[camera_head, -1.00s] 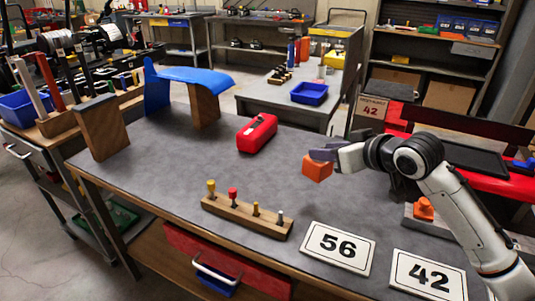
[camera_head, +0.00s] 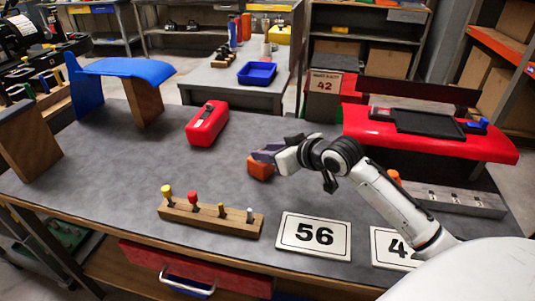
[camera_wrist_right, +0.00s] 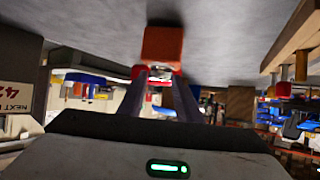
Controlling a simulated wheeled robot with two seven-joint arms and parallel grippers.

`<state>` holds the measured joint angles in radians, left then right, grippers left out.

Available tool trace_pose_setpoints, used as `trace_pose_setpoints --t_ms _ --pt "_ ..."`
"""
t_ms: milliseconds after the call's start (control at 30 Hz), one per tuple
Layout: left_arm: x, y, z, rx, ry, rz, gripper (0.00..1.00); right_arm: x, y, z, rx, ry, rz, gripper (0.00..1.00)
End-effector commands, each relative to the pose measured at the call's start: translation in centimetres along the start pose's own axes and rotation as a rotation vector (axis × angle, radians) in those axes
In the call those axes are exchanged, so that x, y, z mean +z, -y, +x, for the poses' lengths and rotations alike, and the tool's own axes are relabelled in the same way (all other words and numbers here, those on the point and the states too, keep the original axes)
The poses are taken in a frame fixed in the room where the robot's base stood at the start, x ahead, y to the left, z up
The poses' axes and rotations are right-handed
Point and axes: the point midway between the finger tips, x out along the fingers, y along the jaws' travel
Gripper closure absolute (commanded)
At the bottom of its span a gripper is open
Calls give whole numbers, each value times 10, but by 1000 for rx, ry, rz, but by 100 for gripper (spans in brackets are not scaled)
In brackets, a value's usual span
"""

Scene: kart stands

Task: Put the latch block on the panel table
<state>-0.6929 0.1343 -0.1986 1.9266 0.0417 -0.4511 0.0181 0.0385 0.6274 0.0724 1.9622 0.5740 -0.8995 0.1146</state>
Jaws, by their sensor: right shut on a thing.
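An orange block (camera_head: 260,167), which I take for the latch block, is between the fingers of my right gripper (camera_head: 266,156). The gripper is shut on it, over the grey top of the table (camera_head: 125,180), which I take for the panel table. In the right wrist view the orange block (camera_wrist_right: 162,45) shows at the fingertips against the grey surface. I cannot tell whether the block touches the table top. A blue curved panel (camera_head: 125,67) stands on wooden supports at the table's far left. My left gripper is not in view.
A red case (camera_head: 207,123) lies behind the block. A red kart body part (camera_head: 435,145) with a black tray stands at right. Clear grey surface lies left of the block.

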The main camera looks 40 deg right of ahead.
Motion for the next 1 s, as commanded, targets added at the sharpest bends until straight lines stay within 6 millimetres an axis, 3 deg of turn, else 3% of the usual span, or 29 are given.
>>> trace_pose_setpoints --t_ms 367,400,500,833,1000 --pt "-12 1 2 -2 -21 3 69 6 0 4 1 -3 0 100" --pt "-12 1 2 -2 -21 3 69 6 0 4 1 -2 0 64" --pt "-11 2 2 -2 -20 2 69 6 0 4 1 -1 0 50" --pt "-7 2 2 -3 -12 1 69 3 0 2 1 -3 -1 50" --pt "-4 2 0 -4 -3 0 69 5 0 -20 1 -1 -1 50"
